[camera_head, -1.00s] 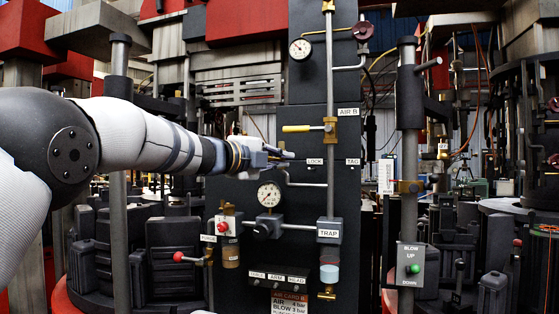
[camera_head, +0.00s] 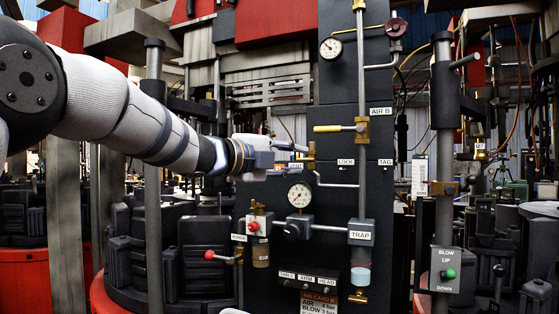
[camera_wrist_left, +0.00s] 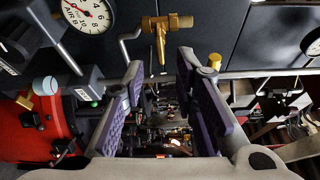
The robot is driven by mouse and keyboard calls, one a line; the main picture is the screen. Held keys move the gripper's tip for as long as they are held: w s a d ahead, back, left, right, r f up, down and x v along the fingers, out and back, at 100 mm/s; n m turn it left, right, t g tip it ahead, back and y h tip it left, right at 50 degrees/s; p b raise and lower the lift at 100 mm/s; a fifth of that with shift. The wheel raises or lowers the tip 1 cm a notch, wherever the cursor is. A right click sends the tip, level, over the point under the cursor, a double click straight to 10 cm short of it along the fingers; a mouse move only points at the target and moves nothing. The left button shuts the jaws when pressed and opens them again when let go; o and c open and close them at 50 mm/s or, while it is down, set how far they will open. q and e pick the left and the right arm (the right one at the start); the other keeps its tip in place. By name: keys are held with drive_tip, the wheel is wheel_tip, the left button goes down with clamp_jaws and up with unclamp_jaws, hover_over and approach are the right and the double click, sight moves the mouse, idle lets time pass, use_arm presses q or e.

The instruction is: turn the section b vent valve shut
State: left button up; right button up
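A small brass valve (camera_head: 311,155), which I take to be the section b vent valve, sits on the dark panel left of the LOCK label, with a bent pipe below it. It also shows at the top of the left wrist view (camera_wrist_left: 165,24), with a brass stub pointing down. My left gripper (camera_head: 297,151) reaches in from the left beside the valve and partly covers that area. In the left wrist view its purple-padded fingers (camera_wrist_left: 164,98) are wide apart with nothing held. My right gripper is not in view.
A yellow-handled valve (camera_head: 340,128) sits above, by the AIR B label. A pressure gauge (camera_head: 300,195), a red-knobbed PURGE valve (camera_head: 254,226) and the TRAP (camera_head: 361,233) lie below. A post (camera_head: 445,150) stands to the right.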

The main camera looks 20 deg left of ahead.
use_arm(q)
drive_tip(key=v, duration=0.5)
drive_tip(key=shift+s+a, duration=0.1)
drive_tip(key=shift+s, duration=0.1)
